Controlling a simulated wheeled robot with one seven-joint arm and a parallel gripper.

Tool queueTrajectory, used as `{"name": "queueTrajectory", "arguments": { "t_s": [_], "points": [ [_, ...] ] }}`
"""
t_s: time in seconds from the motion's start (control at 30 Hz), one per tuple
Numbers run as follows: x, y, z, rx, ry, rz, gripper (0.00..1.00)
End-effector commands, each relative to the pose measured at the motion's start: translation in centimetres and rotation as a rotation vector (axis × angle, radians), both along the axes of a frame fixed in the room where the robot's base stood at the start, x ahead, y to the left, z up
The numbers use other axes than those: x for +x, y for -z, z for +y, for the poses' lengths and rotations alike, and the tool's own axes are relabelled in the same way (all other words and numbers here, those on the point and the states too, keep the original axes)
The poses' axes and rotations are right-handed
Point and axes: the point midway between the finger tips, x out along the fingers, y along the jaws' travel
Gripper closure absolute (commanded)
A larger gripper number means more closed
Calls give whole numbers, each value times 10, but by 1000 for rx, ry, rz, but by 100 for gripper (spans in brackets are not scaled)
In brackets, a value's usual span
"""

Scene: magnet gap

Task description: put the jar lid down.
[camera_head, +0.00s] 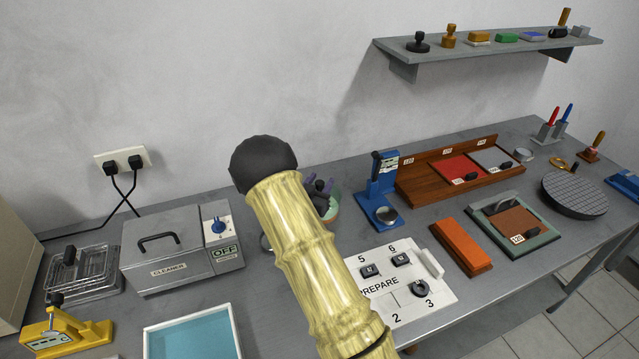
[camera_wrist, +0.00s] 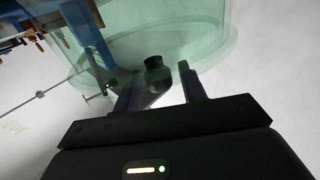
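A greenish clear glass piece (camera_wrist: 205,35) fills the top of the wrist view, its curved rim in front of my gripper. I cannot tell jar from lid in it. A small dark knob (camera_wrist: 157,72) shows between the finger ends of my gripper (camera_wrist: 160,80); the fingers look apart, but contact with the knob or glass is unclear. In the head view, dark fingers of my gripper (camera_head: 320,186) show at the green glass (camera_head: 333,207), mostly hidden behind my pale yellow arm.
A blue stand (camera_head: 381,190) is close right of the glass on the grey bench (camera_head: 274,317). A white numbered board (camera_head: 437,294) lies in front, and a grey cleaner box (camera_head: 165,262) stands left. Wooden trays and an orange block (camera_head: 460,247) fill the right.

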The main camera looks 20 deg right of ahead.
Motion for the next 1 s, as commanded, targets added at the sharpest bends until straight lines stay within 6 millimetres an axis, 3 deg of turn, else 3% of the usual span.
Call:
{"name": "queueTrajectory", "arguments": {
  "t_s": [0.47,1.0],
  "points": [
    [-1,-1,1,0,0,1,54],
    [-70,0,76,1,-4,1,54]
  ]
}}
